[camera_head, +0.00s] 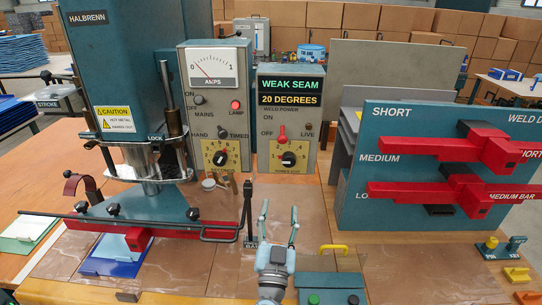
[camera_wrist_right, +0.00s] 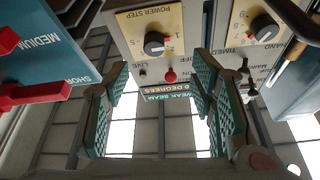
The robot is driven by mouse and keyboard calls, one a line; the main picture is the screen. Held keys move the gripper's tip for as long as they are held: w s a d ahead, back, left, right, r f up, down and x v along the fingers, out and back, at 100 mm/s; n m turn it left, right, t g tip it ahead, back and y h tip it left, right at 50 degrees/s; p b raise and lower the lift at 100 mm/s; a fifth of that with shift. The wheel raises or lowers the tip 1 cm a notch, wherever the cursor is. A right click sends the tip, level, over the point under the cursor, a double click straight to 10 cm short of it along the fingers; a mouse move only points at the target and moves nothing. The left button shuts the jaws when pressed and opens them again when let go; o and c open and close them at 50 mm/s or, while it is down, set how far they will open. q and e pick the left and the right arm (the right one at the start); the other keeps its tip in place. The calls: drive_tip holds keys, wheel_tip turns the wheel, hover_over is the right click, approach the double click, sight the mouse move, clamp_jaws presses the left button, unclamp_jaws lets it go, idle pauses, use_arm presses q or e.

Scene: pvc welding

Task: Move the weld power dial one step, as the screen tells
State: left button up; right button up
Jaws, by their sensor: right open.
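The weld power box (camera_head: 262,130) stands at the back of the bench, with a lit screen (camera_head: 289,92) reading "WEAK SEAM" and "20 DEGREES". The weld power dial (camera_head: 289,158), a black knob with a white mark on a yellow numbered plate, is low on its front. In the right wrist view the dial (camera_wrist_right: 155,43) appears upside down on its "POWER STEP" plate. My right gripper (camera_head: 279,212) is open and empty in front of the box, below the dial in the picture and apart from it. My left gripper is not in view.
Left of the box is the AMPS box (camera_head: 216,118) with a seconds dial and lamp, beside the blue press (camera_head: 118,70). A thin black upright (camera_head: 247,210) stands just left of my right gripper. A blue rack with red bars (camera_head: 440,165) is at right.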

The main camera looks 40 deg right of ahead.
sight(289, 163)
drive_tip(key=x, duration=0.4)
drive_tip(key=s+r+x, duration=0.1)
drive_tip(key=x, duration=0.7)
drive_tip(key=shift+d+r+p, duration=0.2)
drive_tip(key=shift+d+p, duration=0.15)
drive_tip(key=shift+d, duration=0.1)
drive_tip(key=shift+w+d, duration=0.4)
drive_tip(key=shift+w, duration=0.3)
drive_tip(key=shift+s+r, duration=0.1)
drive_tip(key=shift+r, duration=0.05)
drive_tip(key=shift+s+r, duration=0.1)
drive_tip(key=shift+s, duration=0.3)
drive_tip(key=shift+c, duration=0.6)
drive_tip(key=shift+r, duration=0.1)
drive_tip(key=c, duration=0.3)
drive_tip(key=shift+a, duration=0.1)
drive_tip(key=c, duration=0.7)
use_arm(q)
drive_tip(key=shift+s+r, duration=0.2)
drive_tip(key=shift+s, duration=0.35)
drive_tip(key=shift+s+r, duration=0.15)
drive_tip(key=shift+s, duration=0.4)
